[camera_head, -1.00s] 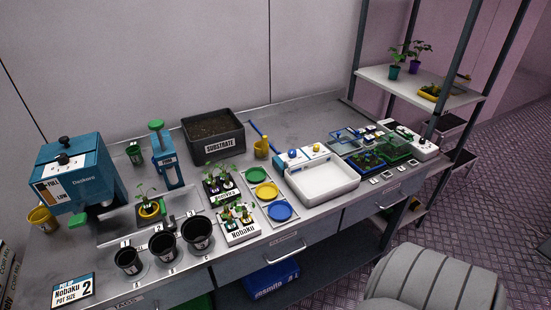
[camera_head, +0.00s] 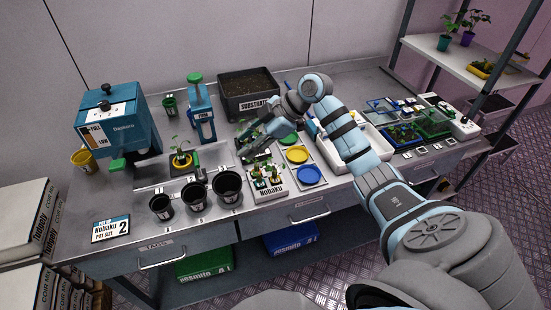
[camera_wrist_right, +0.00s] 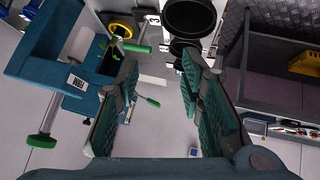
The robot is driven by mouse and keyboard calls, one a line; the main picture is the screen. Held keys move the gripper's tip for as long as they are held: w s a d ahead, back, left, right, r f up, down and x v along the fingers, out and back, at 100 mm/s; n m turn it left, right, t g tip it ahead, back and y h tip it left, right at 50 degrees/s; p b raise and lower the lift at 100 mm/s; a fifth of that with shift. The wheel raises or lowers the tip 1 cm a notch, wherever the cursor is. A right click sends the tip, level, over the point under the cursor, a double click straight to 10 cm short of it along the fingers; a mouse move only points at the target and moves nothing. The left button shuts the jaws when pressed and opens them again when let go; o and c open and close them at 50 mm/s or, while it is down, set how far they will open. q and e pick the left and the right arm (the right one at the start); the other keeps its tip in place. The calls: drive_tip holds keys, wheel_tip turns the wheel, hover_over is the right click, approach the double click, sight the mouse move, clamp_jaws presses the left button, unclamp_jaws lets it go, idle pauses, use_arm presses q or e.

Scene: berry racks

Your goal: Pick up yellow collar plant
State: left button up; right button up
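The yellow collar plant (camera_head: 181,161) is a small green seedling in a pot with a yellow collar. It stands upright on the metal station at the left of the bench. Its yellow ring also shows at the upper left of the right wrist view (camera_wrist_right: 119,30). My right gripper (camera_head: 246,151) is right of the plant, above the seedling trays and apart from the plant. In the right wrist view its two fingers (camera_wrist_right: 158,78) are spread with nothing held between them. My left gripper is not in view.
Black pots (camera_head: 228,187) stand in front and right of the plant. The blue press (camera_head: 201,112) is behind it and the blue dispenser (camera_head: 107,126) to its left. The substrate bin (camera_head: 249,107) and Nobaku tray (camera_head: 268,194) are close to my right gripper.

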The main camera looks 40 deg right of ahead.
drive_tip(key=s+d+m+g+h, duration=0.3)
drive_tip(key=s+d+m+h, duration=0.15)
drive_tip(key=d, duration=0.55)
drive_tip(key=b, duration=0.9)
hover_over(277, 177)
drive_tip(key=shift+y, duration=0.25)
drive_tip(key=f, duration=0.6)
drive_tip(key=s+f, duration=0.1)
drive_tip(key=f, duration=0.2)
drive_tip(key=shift+d+f, duration=0.15)
drive_tip(key=shift+d, duration=0.15)
drive_tip(key=x, duration=0.4)
drive_tip(key=shift+d+f, duration=0.1)
drive_tip(key=shift+f, duration=0.05)
clamp_jaws()
